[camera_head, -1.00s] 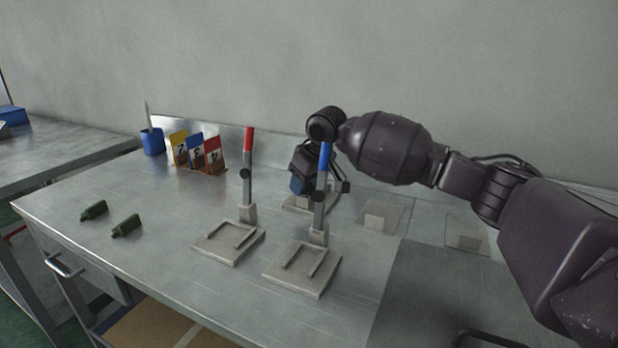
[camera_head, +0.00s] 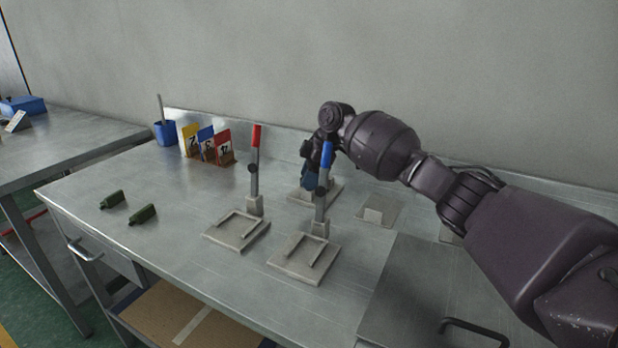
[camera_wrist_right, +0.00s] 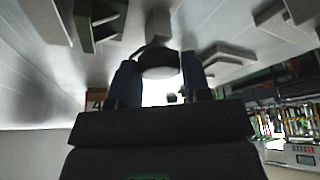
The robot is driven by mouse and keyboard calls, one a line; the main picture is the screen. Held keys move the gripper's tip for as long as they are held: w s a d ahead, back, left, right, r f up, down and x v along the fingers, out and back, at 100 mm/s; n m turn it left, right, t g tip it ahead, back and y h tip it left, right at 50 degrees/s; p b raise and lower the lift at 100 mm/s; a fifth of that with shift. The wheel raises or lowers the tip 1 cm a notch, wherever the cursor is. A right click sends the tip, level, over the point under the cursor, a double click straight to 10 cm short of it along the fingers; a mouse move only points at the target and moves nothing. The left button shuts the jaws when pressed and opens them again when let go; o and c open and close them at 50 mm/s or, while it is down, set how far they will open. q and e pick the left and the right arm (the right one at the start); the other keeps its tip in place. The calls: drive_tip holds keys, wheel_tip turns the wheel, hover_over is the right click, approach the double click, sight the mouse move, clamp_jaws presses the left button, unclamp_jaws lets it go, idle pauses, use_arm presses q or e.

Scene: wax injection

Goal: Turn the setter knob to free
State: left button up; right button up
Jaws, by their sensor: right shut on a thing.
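My right gripper (camera_head: 311,172) points down over a pale stand (camera_head: 329,194) at the back of the table, behind the blue-handled lever. In the right wrist view its two blue fingers (camera_wrist_right: 160,80) are shut on a dark round knob (camera_wrist_right: 158,62), one finger on each side. A pale block (camera_wrist_right: 157,24) shows beyond the knob. In the head view the knob is hidden by the gripper, and I cannot read any marking on it. My left gripper is not in view.
A blue-handled lever (camera_head: 326,156) and a red-handled lever (camera_head: 255,150) stand upright on pale plates in front of the gripper. Numbered cards (camera_head: 206,144), a blue cup (camera_head: 166,132) and two green pieces (camera_head: 142,214) lie left.

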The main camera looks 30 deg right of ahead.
drive_tip(key=shift+f+n+g+b, duration=0.3)
drive_tip(key=shift+n+g, duration=0.1)
drive_tip(key=shift+n, duration=0.6)
drive_tip(key=shift+w+n+g+y+b, duration=0.15)
drive_tip(key=shift+n+g+y+b, duration=0.25)
drive_tip(key=shift+n, duration=0.8)
drive_tip(key=shift+r+n+g+b, duration=0.1)
drive_tip(key=shift+n+g+b, duration=0.5)
drive_tip(key=shift+n, duration=0.8)
drive_tip(key=shift+r, duration=0.1)
drive_tip(key=o, duration=0.9)
drive_tip(key=shift+r, duration=0.15)
drive_tip(key=v, duration=1)
drive_tip(key=shift+w+r+p, duration=0.1)
drive_tip(key=shift+r+p, duration=0.2)
drive_tip(key=shift+r, duration=0.05)
drive_tip(key=shift+r, duration=0.1)
